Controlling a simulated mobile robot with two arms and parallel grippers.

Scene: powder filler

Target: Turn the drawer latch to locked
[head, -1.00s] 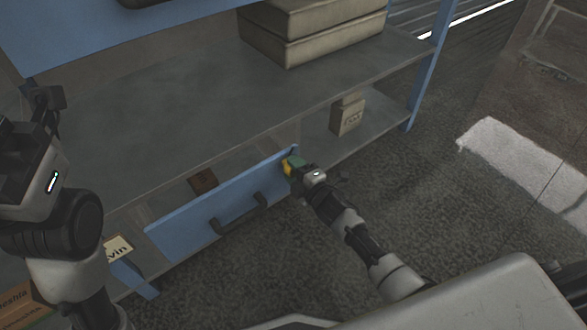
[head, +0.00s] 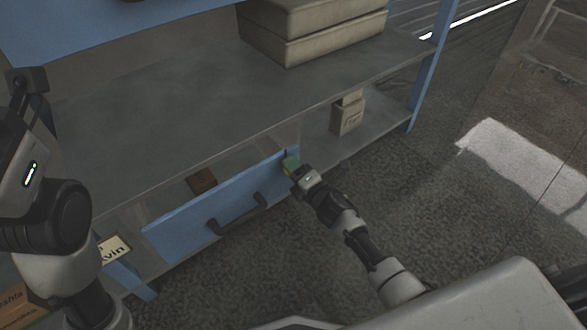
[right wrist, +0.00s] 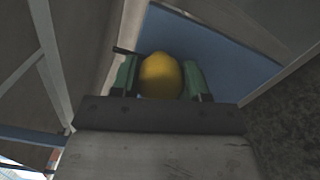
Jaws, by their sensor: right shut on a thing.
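My right gripper (head: 289,166) is at the drawer front's upper right corner. In the right wrist view, the yellow latch knob (right wrist: 161,76) sits between the green fingers of my right gripper (right wrist: 160,80), which are shut on it. The blue drawer front (right wrist: 220,45) is behind it. In the head view the gripper mostly hides the latch, so its angle is hard to tell. My left arm is at the left edge of the head view; its gripper fingers cannot be made out.
A grey shelf (head: 130,135) lies above the drawer, with large boxes (head: 325,35) on it. A small carton (head: 347,117) stands on the lower shelf, right of the drawer. A brown item (head: 202,181) shows behind the drawer front. The floor in front is clear.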

